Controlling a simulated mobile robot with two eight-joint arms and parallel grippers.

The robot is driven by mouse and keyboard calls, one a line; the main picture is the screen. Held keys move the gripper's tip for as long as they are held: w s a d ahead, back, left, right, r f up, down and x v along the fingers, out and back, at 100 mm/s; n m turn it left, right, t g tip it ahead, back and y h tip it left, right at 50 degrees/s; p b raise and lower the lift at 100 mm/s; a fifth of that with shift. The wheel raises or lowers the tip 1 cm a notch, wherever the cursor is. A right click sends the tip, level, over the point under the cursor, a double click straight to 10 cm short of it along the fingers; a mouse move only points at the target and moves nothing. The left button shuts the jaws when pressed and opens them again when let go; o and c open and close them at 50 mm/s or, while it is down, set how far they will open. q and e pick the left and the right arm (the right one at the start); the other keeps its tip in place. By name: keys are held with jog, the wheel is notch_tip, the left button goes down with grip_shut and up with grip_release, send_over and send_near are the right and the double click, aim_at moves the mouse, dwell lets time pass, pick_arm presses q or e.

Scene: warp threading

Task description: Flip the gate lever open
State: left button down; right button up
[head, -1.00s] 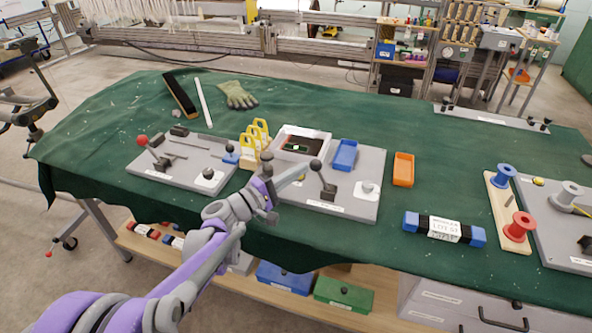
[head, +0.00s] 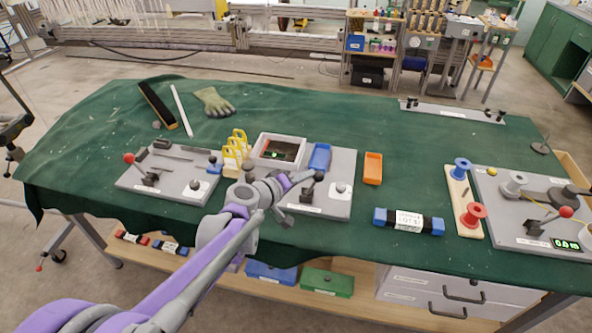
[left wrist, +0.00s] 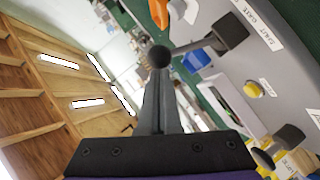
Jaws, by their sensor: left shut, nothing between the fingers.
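The gate lever, as I take it, is the black-knobbed lever (head: 319,176) on the grey middle plate (head: 335,208). It leans to the right from its dark base. In the left wrist view its black ball knob (left wrist: 160,56) sits right at my fingertips, with its rod running to a dark block at the right. My left gripper (head: 309,175) is shut with nothing in it, beside the knob. I cannot tell if it touches the knob. My right gripper is not in view.
A plate with a red-knobbed lever (head: 129,158) lies at left, yellow-handled pieces (head: 237,147) beside it. A blue-ended block (head: 408,221) lies near the front.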

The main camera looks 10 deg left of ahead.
pick_arm(q)
jog(key=shift+d+f, duration=0.15)
jog(key=shift+d, duration=0.75)
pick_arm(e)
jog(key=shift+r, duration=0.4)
pick_arm(q)
jog(key=shift+p, duration=0.35)
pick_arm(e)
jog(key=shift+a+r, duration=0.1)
